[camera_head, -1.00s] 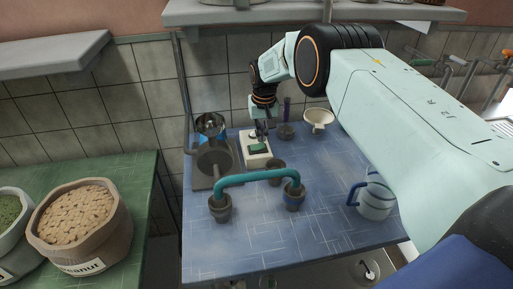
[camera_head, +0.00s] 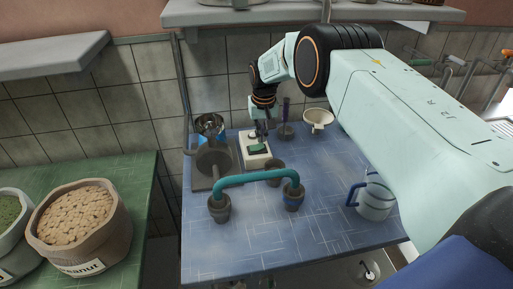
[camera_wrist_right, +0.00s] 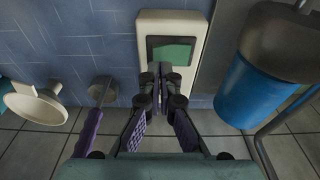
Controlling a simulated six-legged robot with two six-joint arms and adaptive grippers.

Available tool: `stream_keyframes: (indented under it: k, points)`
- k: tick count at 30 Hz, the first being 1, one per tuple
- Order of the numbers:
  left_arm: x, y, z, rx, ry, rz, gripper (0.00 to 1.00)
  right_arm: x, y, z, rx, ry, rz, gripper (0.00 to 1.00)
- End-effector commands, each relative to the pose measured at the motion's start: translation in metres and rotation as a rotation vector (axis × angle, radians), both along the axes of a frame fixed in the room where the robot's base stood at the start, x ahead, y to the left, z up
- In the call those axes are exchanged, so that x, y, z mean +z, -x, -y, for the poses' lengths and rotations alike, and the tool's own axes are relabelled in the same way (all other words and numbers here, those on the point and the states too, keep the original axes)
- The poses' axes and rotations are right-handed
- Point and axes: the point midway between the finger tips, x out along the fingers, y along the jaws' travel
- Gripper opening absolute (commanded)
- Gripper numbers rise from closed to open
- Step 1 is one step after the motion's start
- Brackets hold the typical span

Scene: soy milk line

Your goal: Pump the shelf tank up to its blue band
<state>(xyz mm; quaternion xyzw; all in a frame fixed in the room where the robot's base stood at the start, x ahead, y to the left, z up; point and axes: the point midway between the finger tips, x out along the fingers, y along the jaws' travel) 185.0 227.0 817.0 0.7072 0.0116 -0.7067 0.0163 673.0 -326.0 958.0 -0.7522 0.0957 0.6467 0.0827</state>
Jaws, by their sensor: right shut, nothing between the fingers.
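A white switch box (camera_head: 255,160) with a green panel (camera_head: 259,148) is on the blue table. In the right wrist view the box (camera_wrist_right: 144,50) and its dark-framed green panel (camera_wrist_right: 170,52) lie just beyond my fingers. My right gripper (camera_head: 263,138) is shut and empty, its tips over the box's panel; in the wrist view the shut tips (camera_wrist_right: 163,80) overlap the panel's lower edge. I cannot tell whether they touch. A metal vessel with a blue lower part (camera_wrist_right: 250,95) is beside the box; I cannot tell whether it is the shelf tank. My left gripper is out of view.
A grey pump-like unit (camera_head: 214,160) is left of the box. A teal pipe (camera_head: 255,177) bridges two grey cups in front. A purple-handled tool (camera_head: 286,112) and a cream funnel (camera_head: 318,117) are behind. A jug (camera_head: 376,197) is at right.

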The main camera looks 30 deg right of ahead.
Motion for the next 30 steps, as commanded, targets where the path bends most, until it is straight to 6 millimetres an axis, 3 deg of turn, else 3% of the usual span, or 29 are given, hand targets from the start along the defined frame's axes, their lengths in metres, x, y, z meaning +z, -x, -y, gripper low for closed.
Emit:
stream_keyframes:
  k: [30]
  points:
    - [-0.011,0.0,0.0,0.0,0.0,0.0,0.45,-0.013,0.0,0.0,0.0,0.0,0.0,0.0]
